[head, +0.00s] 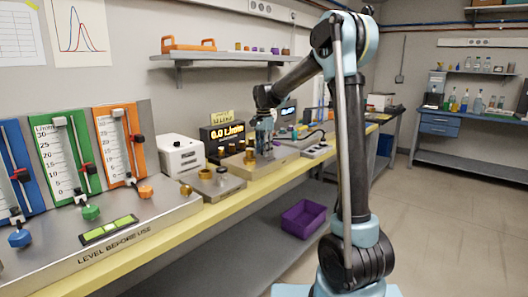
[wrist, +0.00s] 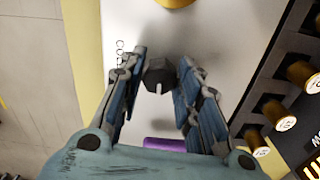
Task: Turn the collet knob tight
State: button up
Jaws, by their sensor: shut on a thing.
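The collet knob (wrist: 158,72) is a dark, faceted knob with a pale notch or mark on its near side. It stands on a light metal plate (wrist: 215,25) with partly covered lettering beginning "CO". My gripper (wrist: 163,64) points down at the plate, with one finger on each side of the knob, shut on it. In the head view my gripper (head: 264,142) is low over the metal block on the yellow-edged bench; the knob is hidden there.
A brass part (wrist: 176,2) lies just beyond the knob, and a purple thing (wrist: 165,144) is partly behind my gripper. A dark rack with brass cylinders (wrist: 303,73) is at right. In the head view, a display box (head: 222,137) stands close behind my gripper.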

jog(key=o, duration=1.1)
jog(key=shift+c, duration=0.2)
notch_tip(320, 180, up, 12)
